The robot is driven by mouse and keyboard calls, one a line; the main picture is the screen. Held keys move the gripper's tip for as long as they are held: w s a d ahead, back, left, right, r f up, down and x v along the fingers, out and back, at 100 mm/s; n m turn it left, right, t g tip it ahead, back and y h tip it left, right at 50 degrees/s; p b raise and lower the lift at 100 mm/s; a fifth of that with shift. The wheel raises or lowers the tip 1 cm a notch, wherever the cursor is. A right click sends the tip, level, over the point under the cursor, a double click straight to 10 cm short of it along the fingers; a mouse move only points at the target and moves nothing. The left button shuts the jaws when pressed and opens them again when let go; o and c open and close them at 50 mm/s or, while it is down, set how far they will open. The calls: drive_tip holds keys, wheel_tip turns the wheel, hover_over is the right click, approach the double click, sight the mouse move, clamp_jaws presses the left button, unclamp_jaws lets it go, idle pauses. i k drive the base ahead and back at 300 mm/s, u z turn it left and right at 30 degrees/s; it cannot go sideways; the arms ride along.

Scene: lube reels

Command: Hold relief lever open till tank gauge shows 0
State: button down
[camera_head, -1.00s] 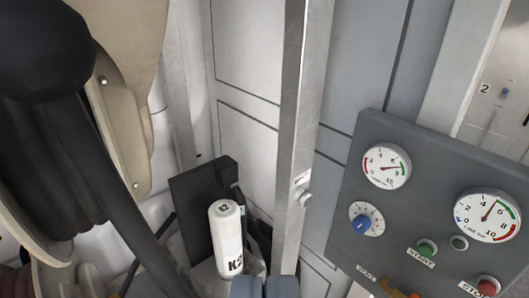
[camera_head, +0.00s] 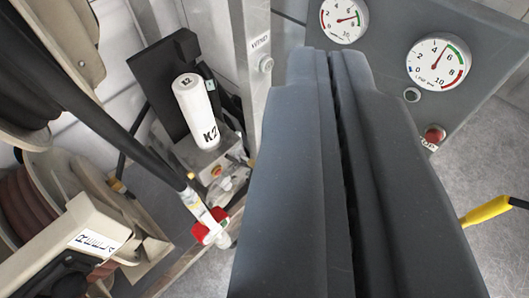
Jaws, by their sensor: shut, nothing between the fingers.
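My gripper (camera_head: 332,54) is shut and empty. It fills the middle and lower part of the view, with its tips over the lower left of the grey control panel (camera_head: 385,62). A round gauge (camera_head: 343,18) at the top of the panel is cut by the frame edge; its needle points right, well away from 0. I cannot read its label. A second gauge (camera_head: 438,62), marked as line pressure, has its needle at about 6. The relief lever is not visible; my gripper covers the lower left of the panel.
A red stop button (camera_head: 434,134) sits low on the panel. A white K2 cylinder (camera_head: 196,112) stands left of a metal post (camera_head: 246,62). A hose with a red-collared end (camera_head: 210,228) and a reel (camera_head: 62,190) are at left. A yellow handle (camera_head: 487,210) is at right.

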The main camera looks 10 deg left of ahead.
sight(249, 161)
drive_tip(key=z, duration=0.05)
drive_tip(key=k, duration=0.9)
drive_tip(key=u, duration=0.4)
drive_tip(key=i, duration=0.5)
drive_tip(key=z, duration=0.1)
